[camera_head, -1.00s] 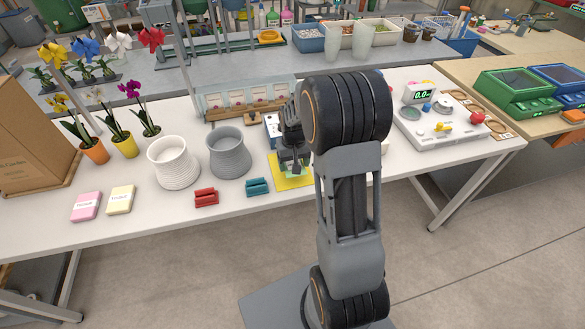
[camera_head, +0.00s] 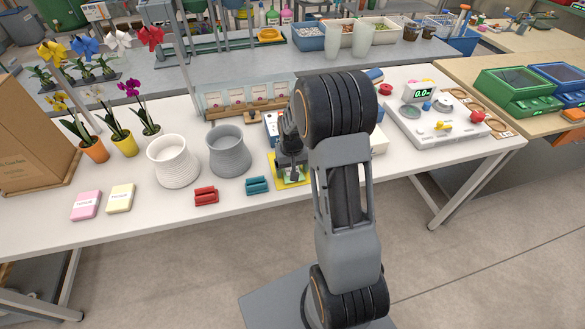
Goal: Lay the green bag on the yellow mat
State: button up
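The yellow mat (camera_head: 281,185) lies on the white table to the right of the grey pot, mostly covered by my arm and gripper. A small patch of the green bag (camera_head: 293,177) shows over the mat, just under my gripper (camera_head: 289,171). My gripper points down over the mat, with its fingertips at or very near the bag. I cannot tell whether the fingers are open or shut on the bag, or whether the bag touches the mat.
A white instrument panel (camera_head: 436,125) is to the right. The front table strip is mostly clear.

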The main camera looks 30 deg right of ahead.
jog(key=shift+o, duration=1)
notch_tip(320, 180, up, 12)
jog(key=s+a+r+n+t, duration=0.1)
jog(key=s+a+r+t, duration=0.1)
jog(key=s, duration=0.6)
jog(key=s+a+r+n+t, duration=0.1)
jog(key=s+a+r+t, duration=0.1)
jog(key=s+a+r, duration=0.2)
jog(key=s+a, duration=0.3)
jog(key=s, duration=0.2)
jog(key=shift+a+r, duration=0.2)
jog(key=shift+r, duration=0.15)
